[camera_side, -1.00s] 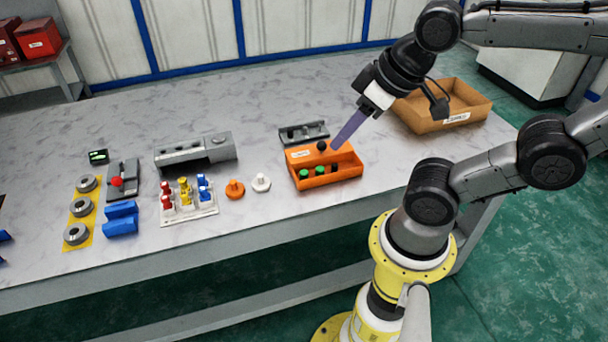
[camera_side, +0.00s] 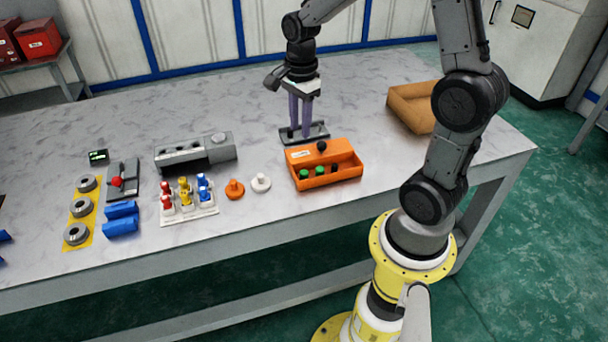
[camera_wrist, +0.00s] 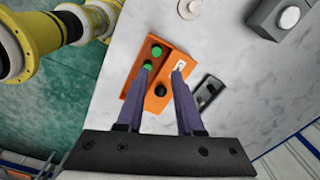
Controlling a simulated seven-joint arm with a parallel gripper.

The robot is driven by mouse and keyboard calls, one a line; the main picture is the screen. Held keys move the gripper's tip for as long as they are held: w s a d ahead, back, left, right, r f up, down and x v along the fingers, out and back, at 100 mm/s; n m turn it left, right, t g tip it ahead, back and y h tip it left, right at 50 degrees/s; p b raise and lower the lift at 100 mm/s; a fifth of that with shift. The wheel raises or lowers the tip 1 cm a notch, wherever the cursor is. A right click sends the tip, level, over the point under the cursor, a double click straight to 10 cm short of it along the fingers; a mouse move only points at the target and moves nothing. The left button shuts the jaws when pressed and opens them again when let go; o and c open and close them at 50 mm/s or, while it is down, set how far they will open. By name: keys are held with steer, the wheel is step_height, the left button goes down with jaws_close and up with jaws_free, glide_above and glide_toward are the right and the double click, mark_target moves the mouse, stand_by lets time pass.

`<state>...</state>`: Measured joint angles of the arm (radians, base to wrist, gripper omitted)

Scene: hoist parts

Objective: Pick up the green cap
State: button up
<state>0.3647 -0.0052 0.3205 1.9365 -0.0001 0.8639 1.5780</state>
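Two green caps (camera_side: 304,174) (camera_side: 319,170) sit in the front compartments of an orange bin (camera_side: 343,178) in the side view. The wrist view also shows the green caps (camera_wrist: 156,51) (camera_wrist: 147,66) in the bin (camera_wrist: 133,98), near the left fingertip. My gripper (camera_side: 300,136) points down with its purple fingers apart and nothing between them. In the side view its tips overlap a grey slotted part behind the bin; their height above it is hard to tell. In the wrist view my gripper (camera_wrist: 163,70) spans part of the bin.
A black knob (camera_side: 322,146) stands up at the bin's back. The grey slotted part (camera_side: 321,130) lies behind the bin, a cardboard box (camera_side: 408,118) to the right. White and orange pegged parts (camera_side: 261,183) (camera_side: 235,189) stand left. The table's far left back is clear.

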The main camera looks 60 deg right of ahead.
mark_target(303, 173)
steer(key=f, duration=1.4)
steer(key=shift+s+d+f, duration=0.2)
steer(key=shift+f, duration=0.15)
jaws_close()
